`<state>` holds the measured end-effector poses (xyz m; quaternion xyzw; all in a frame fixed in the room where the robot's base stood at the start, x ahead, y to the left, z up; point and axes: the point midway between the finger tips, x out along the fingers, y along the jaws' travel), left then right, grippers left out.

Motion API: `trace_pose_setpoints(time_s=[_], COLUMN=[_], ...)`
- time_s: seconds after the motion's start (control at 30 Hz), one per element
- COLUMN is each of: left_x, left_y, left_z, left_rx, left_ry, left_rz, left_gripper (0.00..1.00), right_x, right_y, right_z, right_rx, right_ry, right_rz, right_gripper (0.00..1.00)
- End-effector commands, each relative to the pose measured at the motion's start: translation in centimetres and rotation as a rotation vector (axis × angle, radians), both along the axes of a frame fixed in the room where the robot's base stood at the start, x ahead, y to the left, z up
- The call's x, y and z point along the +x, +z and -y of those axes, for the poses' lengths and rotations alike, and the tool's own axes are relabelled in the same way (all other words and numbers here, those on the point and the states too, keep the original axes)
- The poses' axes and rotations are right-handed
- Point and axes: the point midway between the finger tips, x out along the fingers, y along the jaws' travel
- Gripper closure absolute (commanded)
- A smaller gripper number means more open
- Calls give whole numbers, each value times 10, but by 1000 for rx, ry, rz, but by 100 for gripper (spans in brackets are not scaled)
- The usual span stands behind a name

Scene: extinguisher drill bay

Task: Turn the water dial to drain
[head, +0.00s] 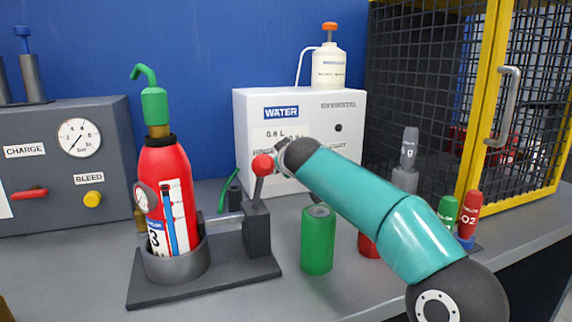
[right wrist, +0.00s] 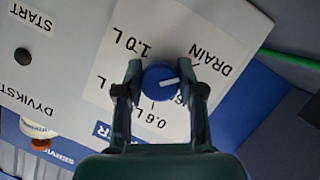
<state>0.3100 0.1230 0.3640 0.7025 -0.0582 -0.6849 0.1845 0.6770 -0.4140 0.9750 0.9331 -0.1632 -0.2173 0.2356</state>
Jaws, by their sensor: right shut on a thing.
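The white water unit (head: 262,165) stands against the back wall. Its dial is hidden behind my right arm in the head view. In the right wrist view the dial (right wrist: 158,77) is a blue knob with a white pointer mark, set between the two fingers of my right gripper (right wrist: 160,88), which is shut on it. The mark points to the right, a little below the DRAIN label (right wrist: 213,62). The 1.0 L label (right wrist: 132,42) is up and left of the knob, the 0.6 L label (right wrist: 149,119) below it. My left gripper is not in view.
A red extinguisher (head: 176,195) stands in a grey holder beside a red-knobbed lever (head: 262,166). A green cylinder (head: 318,240) stands below my right arm. A mesh cage (head: 425,85) with a yellow frame is at right, a grey charge panel (head: 70,150) at left.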

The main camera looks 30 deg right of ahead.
Motion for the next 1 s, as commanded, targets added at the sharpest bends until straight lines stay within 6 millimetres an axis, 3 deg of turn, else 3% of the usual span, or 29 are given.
trace_pose_setpoints(time_s=[0.33,0.37,0.5,0.83,1.0], left_x=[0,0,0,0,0], left_y=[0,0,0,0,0], left_z=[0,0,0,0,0], left_rx=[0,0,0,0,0], left_ry=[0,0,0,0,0], left_rz=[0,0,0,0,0], left_gripper=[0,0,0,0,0], right_x=[1,1,1,-1,-14], right_y=[-3,-3,-2,0,6], right_z=[-2,-2,-2,-2,-8], right_rx=[-2,-2,-2,-2,-2], right_ry=[3,3,2,2,3], right_rz=[-7,-7,-6,-2,-1], right_gripper=[97,59,37,37,37])
